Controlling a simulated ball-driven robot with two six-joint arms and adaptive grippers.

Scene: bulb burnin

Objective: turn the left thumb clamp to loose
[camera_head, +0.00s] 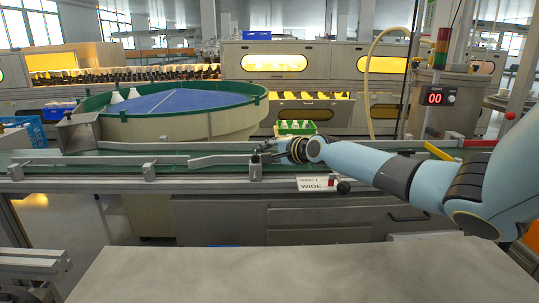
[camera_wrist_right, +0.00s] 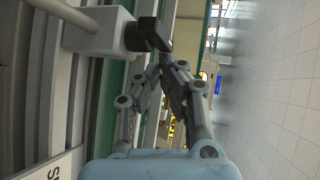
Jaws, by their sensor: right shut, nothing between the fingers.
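A thumb clamp with a black knob (camera_wrist_right: 148,35) on a pale grey block (camera_wrist_right: 95,30) shows in the right wrist view. In the head view its post (camera_head: 255,172) stands on the conveyor's near guide rail. My right gripper (camera_head: 265,153) reaches in from the right, at the top of this post. In the wrist view its fingertips (camera_wrist_right: 163,63) are together and empty, close to the knob. I cannot tell if they touch it. Another rail post (camera_head: 149,172) stands further left. My left gripper is not in view.
A sign reading SMALL and WIDE (camera_head: 316,184) hangs on the conveyor front, beside a black ball knob (camera_head: 344,187). A round blue-topped table (camera_head: 175,103) stands behind the conveyor. A counter reads 00 (camera_head: 436,96). The grey front table (camera_head: 290,275) is bare.

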